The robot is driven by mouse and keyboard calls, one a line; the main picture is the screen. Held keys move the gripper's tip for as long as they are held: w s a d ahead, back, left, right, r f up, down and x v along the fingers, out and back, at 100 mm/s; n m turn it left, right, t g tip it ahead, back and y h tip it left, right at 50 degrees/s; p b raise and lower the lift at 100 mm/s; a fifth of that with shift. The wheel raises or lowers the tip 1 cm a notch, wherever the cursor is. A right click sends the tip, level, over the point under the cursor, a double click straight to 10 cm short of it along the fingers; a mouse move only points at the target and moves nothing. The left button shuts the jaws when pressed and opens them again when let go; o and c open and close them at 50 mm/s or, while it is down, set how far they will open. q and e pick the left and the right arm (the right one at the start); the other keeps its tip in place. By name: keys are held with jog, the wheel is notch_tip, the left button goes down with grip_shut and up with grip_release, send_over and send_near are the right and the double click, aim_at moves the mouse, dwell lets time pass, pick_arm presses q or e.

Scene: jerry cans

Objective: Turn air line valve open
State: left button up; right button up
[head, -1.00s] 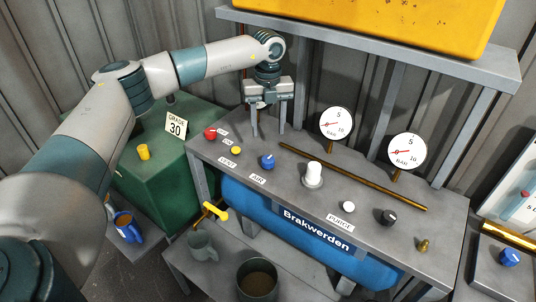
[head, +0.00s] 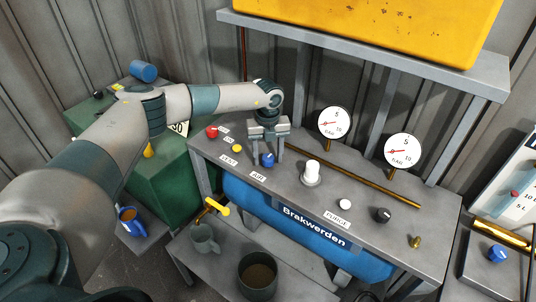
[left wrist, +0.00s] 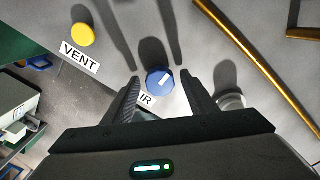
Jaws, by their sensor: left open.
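The blue air line valve knob (head: 267,159) sits on the grey panel top behind the AIR label (head: 258,177). In the left wrist view the knob (left wrist: 160,82) shows a white pointer mark, and its label is partly hidden. My left gripper (head: 267,158) is open above the panel, fingers pointing down. In the left wrist view its two fingers (left wrist: 160,85) stand either side of the knob with gaps; I cannot tell whether they are level with it. My right gripper is not in view.
A yellow knob (head: 237,148) by the VENT label and a red knob (head: 212,132) stand to the left. A white cylinder (head: 312,173) stands close on the right. A brass pipe (head: 355,178) runs behind. Gauges (head: 334,122) stand at the back.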

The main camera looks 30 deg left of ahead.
pick_arm(q)
jog(key=c, duration=1.1)
jog(key=shift+o, duration=0.2)
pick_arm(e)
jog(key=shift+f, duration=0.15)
pick_arm(q)
jog(key=m+b, duration=0.3)
jog(key=shift+w+f+b, duration=0.1)
jog(key=shift+f+b, duration=0.1)
jog(key=shift+b, duration=0.1)
jog(key=m+b, duration=0.7)
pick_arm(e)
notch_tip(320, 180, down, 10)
pick_arm(q)
jog(key=m+b, duration=0.4)
jog(key=m, duration=0.2)
jog(key=shift+r, duration=0.2)
jog(key=shift+r+m, duration=0.1)
jog(key=shift+m, duration=0.2)
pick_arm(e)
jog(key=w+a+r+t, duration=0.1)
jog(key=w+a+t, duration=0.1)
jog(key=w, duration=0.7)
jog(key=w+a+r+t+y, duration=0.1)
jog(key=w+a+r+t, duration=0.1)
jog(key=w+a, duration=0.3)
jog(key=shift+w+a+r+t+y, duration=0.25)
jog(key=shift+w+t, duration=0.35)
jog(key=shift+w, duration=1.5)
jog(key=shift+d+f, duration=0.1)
